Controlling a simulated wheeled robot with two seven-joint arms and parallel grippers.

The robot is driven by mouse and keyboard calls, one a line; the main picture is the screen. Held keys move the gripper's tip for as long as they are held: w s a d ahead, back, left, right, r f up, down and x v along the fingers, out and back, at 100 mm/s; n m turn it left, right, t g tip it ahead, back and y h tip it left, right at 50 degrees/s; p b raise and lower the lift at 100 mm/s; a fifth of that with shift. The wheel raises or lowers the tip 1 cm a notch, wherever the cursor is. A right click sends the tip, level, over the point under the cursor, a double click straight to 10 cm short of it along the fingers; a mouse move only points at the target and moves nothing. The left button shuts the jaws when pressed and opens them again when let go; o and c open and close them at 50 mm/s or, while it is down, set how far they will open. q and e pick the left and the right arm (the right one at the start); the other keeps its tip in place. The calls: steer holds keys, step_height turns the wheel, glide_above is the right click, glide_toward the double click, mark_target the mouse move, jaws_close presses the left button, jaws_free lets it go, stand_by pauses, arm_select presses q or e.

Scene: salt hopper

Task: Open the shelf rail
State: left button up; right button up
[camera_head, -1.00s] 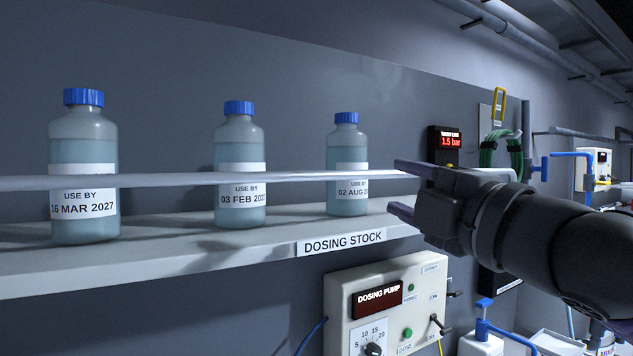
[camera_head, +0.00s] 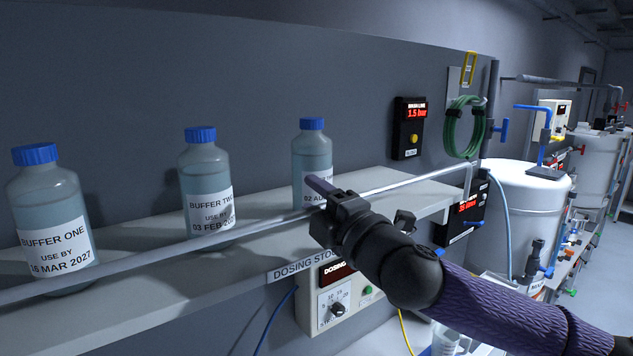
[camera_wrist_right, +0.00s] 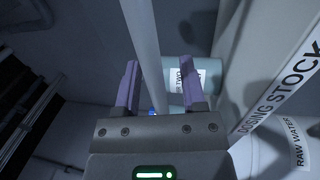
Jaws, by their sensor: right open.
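The shelf rail (camera_head: 420,178) is a long, thin, pale bar along the front of the shelf (camera_head: 150,300), in front of the bottles. Its right end bends down near the shelf's right end; its left end runs out of the head view. My right gripper (camera_head: 318,203) is open at the rail, in front of the third bottle. In the right wrist view the rail (camera_wrist_right: 142,40) runs between the two purple fingers of the gripper (camera_wrist_right: 160,75), with a gap on each side. The gripper hides part of the rail. My left gripper is not in view.
Bottles BUFFER ONE (camera_head: 52,215) and BUFFER TWO (camera_head: 207,185) and a third bottle (camera_head: 312,155) stand behind the rail. The dosing pump (camera_head: 318,310) hangs below the shelf. A gauge box (camera_head: 408,128), green hose (camera_head: 450,128) and white tank (camera_head: 525,215) are at right.

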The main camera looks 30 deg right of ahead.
jaws_close()
steer(key=shift+f, duration=0.1)
stand_by(1.3)
